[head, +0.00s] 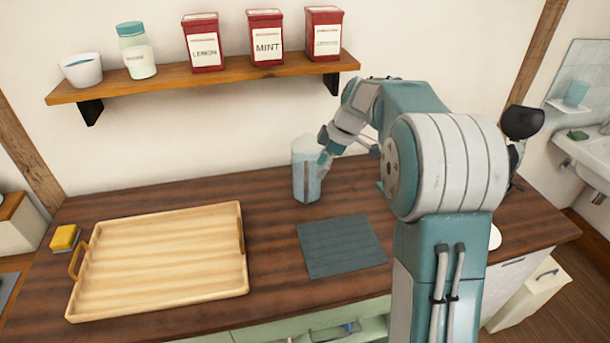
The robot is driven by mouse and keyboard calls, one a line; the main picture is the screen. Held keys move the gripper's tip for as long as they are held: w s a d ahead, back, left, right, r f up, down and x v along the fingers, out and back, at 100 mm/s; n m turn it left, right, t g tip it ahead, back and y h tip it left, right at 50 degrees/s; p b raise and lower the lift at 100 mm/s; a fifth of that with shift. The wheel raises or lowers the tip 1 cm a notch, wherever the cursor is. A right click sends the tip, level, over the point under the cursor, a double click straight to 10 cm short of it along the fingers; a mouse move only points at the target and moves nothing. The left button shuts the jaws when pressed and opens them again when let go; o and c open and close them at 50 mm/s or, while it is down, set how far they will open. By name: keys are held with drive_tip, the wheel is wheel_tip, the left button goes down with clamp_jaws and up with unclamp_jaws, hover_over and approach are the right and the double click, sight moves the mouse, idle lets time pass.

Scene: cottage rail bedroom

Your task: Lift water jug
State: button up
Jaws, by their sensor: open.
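The water jug (306,178) stands upright on the dark wooden counter, near the wall. It looks like a clear, bluish cylinder. My gripper (325,158) is at the jug's right side, near its upper part. The jaws are open. My arm hides part of the space to the right of the jug, and I cannot tell whether a finger touches it.
A wooden tray (78,300) lies on the counter at left, with a yellow sponge (65,238) beside it. A dark mat (341,246) lies in front of the jug. A wall shelf (215,75) holding a bowl, a jar and red tins is above.

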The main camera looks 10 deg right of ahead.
sight(307, 177)
drive_tip(key=x, duration=0.5)
drive_tip(key=w+x, duration=0.1)
drive_tip(key=x, duration=0.1)
drive_tip(key=shift+a+f, duration=0.2)
clamp_jaws()
drive_tip(key=shift+r, duration=0.15)
